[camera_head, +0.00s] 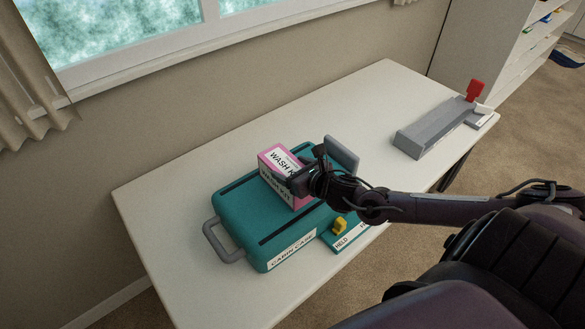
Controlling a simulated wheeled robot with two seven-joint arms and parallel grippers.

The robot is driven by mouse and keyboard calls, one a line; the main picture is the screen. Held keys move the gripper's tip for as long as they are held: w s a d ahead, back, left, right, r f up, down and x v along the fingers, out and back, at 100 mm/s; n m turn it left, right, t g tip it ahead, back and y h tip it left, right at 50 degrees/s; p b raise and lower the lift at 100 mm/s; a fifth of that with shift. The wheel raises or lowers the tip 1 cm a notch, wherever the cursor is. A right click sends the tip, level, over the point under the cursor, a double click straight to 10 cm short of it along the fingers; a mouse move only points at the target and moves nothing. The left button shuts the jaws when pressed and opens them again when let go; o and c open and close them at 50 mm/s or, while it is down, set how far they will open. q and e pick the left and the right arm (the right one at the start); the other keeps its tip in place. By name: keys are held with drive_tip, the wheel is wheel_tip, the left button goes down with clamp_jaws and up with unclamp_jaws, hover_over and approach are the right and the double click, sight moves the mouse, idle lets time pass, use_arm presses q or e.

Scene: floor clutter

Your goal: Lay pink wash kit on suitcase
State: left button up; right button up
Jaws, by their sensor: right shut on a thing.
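The pink wash kit (276,162) is a small box with white "WASH KIT" labels. It is at the top of the teal suitcase (235,210), which lies flat on the white table and is labelled "CABIN CASE". My right gripper (300,182) is shut on the wash kit at its right side. The kit's underside seems to be at the suitcase's top, but I cannot tell whether it touches. The gripper hides part of the kit and of the suitcase's far right side. My left gripper is not in view.
A teal plate (343,239) labelled "HELD" with a yellow knob sits against the suitcase's front right. A grey tray (425,136) with a red piece (474,90) stands at the table's right end. The table (330,100) is clear at the back. A window wall runs behind.

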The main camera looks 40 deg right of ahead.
drive_tip(key=shift+f, duration=0.15)
drive_tip(key=o, duration=1.4)
drive_tip(key=shift+r, duration=0.2)
drive_tip(key=p+v, duration=0.2)
drive_tip(key=v, duration=1)
